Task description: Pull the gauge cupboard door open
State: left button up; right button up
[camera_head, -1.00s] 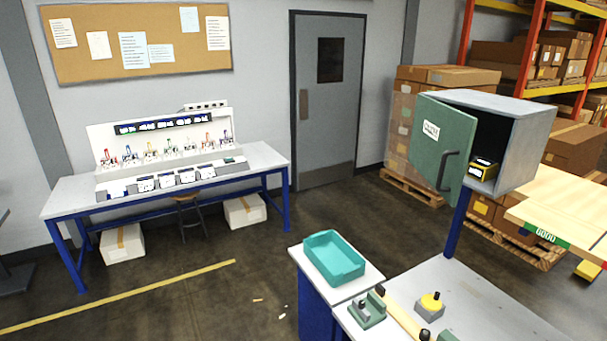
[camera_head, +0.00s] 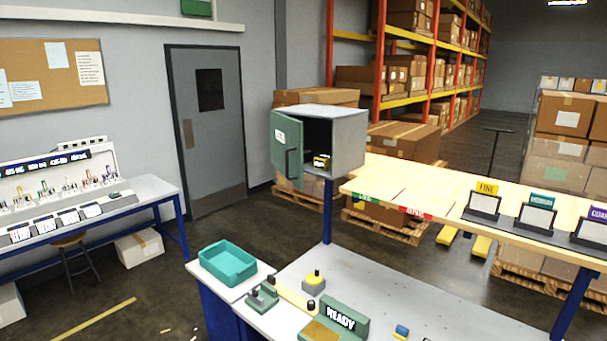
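The gauge cupboard (camera_head: 342,138) is a grey box on a blue post behind the workbench. Its green door (camera_head: 284,147) stands open, swung out to the left, with a white label and a dark bar handle (camera_head: 292,161) on it. Inside the cupboard a small black and yellow item (camera_head: 321,160) sits on the floor of the box. Neither of my grippers shows in the head view, and nothing is seen touching the door or its handle.
A grey workbench (camera_head: 390,306) in front holds a READY sign (camera_head: 340,318) and a yellow button (camera_head: 314,278). A teal tray (camera_head: 228,262) stands at its left. A wooden table (camera_head: 420,185) with labelled stands is at right. Open floor lies at left.

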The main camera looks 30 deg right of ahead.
aim_at(286, 134)
jog(key=z, duration=0.3)
jog(key=k, duration=0.25)
jog(key=u, duration=1.25)
jog(key=i, duration=1.3)
jog(key=z, duration=0.95)
jog(key=i, duration=0.5)
jog(key=z, duration=0.6)
